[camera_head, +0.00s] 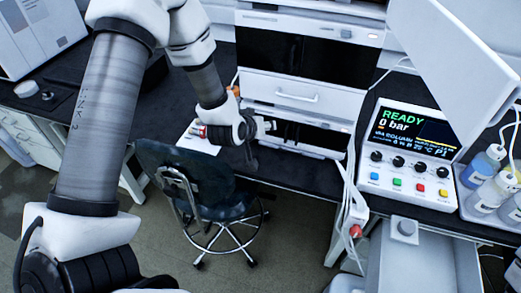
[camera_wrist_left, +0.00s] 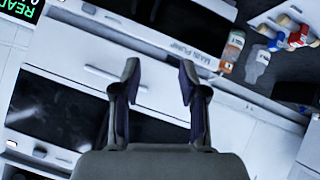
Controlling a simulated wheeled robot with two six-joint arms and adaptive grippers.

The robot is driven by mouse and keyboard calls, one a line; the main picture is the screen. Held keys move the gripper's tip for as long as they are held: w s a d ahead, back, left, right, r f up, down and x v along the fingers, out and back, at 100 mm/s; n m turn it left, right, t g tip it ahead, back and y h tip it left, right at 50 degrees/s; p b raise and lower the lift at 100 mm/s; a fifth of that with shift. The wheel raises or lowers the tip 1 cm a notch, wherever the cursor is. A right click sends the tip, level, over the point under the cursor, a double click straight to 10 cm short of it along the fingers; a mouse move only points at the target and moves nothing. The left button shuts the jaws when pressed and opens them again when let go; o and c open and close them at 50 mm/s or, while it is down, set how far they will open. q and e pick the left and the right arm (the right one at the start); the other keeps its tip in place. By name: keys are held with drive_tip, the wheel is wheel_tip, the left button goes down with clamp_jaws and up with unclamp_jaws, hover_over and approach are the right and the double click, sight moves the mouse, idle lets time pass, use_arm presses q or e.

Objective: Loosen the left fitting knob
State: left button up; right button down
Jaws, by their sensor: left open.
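The chromatography stack (camera_head: 288,88) is a white tower with dark bays and a handled drawer. I cannot make out a left fitting knob for certain in either view. My left gripper (camera_head: 269,126) is in front of the stack's lower dark bay in the head view. In the left wrist view its two dark fingers (camera_wrist_left: 159,75) are spread, with nothing between them. A white panel labelled MAIN PUMP (camera_wrist_left: 190,52) lies beyond the fingertips. A dark bay (camera_wrist_left: 45,95) shows to their left. My right gripper is not in view.
A control box (camera_head: 410,145) reading READY, 0 bar stands right of the stack, with bottles (camera_head: 490,180) beside it. An orange-labelled bottle (camera_wrist_left: 232,46) and red- and blue-capped vials (camera_wrist_left: 297,38) are near the stack. A chair (camera_head: 200,185) stands below my arm.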

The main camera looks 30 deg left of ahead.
use_arm(q)
drive_tip(key=s+d+f+g, duration=0.1)
drive_tip(key=s+f, duration=0.2)
drive_tip(key=f, duration=0.2)
drive_tip(key=shift+s+d+f+m+g, duration=0.15)
drive_tip(key=shift+s+d+m+g, duration=0.15)
drive_tip(key=shift+m, duration=0.1)
drive_tip(key=shift+f, duration=0.1)
drive_tip(key=s+d+f+m+g+b, duration=0.1)
drive_tip(key=s+d+f+g+b, duration=0.1)
drive_tip(key=s+f, duration=0.65)
drive_tip(key=s+d+f+m+g, duration=0.1)
drive_tip(key=s+d+f+g, duration=0.1)
drive_tip(key=s+f, duration=0.3)
drive_tip(key=s+d+f+m+g+b, duration=0.1)
drive_tip(key=s+f+g, duration=0.3)
drive_tip(key=s, duration=1)
wheel_tip(320, 180, down, 2)
drive_tip(key=shift+s+d+m+g+h, duration=0.25)
drive_tip(key=shift+d+m+g+h, duration=0.15)
drive_tip(key=shift+m, duration=0.4)
drive_tip(key=shift+w, duration=0.1)
